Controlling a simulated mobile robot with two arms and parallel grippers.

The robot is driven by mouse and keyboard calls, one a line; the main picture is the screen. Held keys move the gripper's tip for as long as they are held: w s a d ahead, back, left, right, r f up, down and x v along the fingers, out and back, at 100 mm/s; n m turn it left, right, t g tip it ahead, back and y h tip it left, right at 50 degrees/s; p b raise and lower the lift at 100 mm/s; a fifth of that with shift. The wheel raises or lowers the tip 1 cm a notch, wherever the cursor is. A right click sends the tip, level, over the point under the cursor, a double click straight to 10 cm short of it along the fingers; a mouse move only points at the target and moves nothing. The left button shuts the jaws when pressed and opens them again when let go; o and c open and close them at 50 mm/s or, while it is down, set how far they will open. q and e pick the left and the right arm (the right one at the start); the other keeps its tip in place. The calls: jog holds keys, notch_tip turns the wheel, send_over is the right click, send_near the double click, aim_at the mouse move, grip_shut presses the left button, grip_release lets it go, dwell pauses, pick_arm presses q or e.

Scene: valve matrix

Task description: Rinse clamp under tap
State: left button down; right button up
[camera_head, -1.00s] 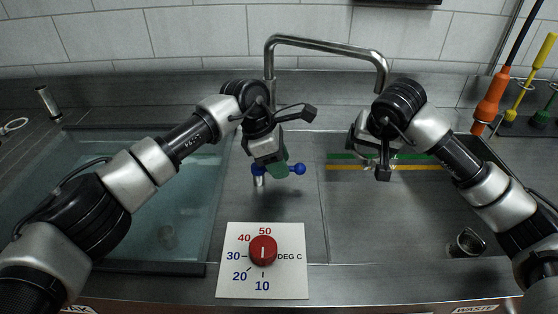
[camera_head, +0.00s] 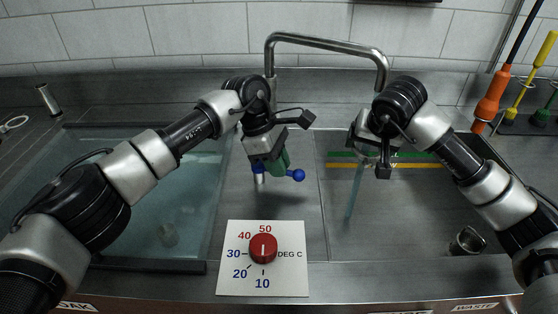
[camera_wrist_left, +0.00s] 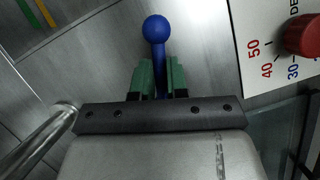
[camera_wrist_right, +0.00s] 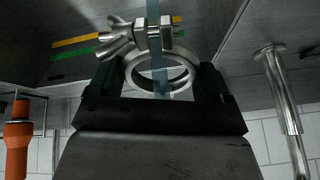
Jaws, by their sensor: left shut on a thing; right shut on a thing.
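My left gripper (camera_head: 277,164) is shut on the blue tap handle (camera_head: 298,175), a bar with ball ends. In the left wrist view the handle (camera_wrist_left: 157,50) stands between the green fingers. The steel tap (camera_head: 330,43) arches over to the right. My right gripper (camera_head: 370,150) is shut on the metal clamp (camera_wrist_right: 131,68), a ring with a bolt and wing nut, seen clearly in the right wrist view. A bluish water stream (camera_head: 354,192) runs down beside the right gripper. In the right wrist view the stream (camera_wrist_right: 153,14) crosses the clamp ring.
A temperature dial (camera_head: 263,248) on a white plate is at the front. A water-filled basin (camera_head: 150,215) lies left. Orange (camera_head: 490,100) and yellow (camera_head: 521,90) handled tools stand at the back right.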

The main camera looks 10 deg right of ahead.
pick_arm(q)
jog(key=c, duration=1.1)
grip_release()
jog(key=v, duration=1.2)
jog(key=shift+w, duration=0.15)
